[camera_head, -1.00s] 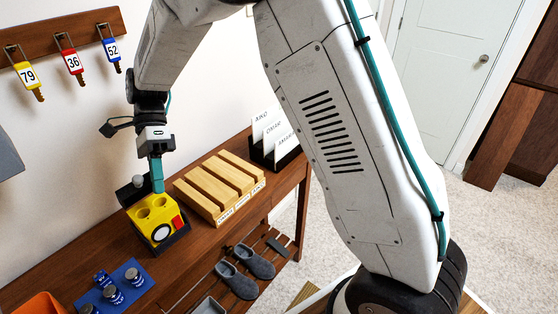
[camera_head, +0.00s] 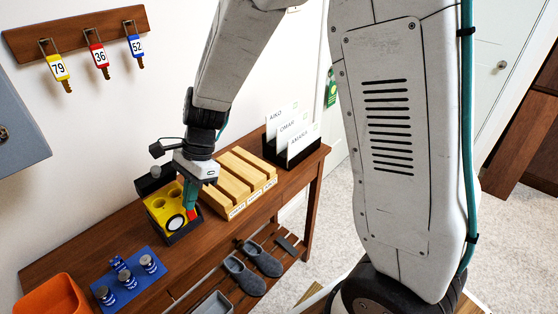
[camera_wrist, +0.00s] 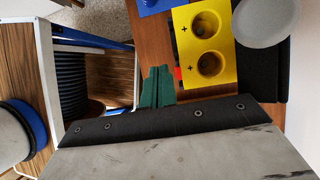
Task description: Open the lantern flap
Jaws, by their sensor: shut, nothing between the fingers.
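The yellow lantern (camera_head: 160,207) stands on the wooden bench with a white round lens on its front and a red part (camera_head: 192,215) on its right side. Its two round wells with plus marks are uncovered; they show in the wrist view on the yellow body (camera_wrist: 205,45). A dark flap-like piece (camera_head: 153,182) stands up at the lantern's back left. In the wrist view a grey disc (camera_wrist: 264,20) lies beside the wells, over a black part. My gripper (camera_head: 190,200) is shut and empty, pointing down beside the red part; whether it touches is unclear. Its teal fingers also show in the wrist view (camera_wrist: 157,86).
A slotted wooden block (camera_head: 237,184) stands close on the right, with a black card holder (camera_head: 297,148) beyond. A blue mat (camera_head: 128,280) with several small capped items and an orange bin (camera_head: 52,297) are at front left. Tagged keys hang on the wall.

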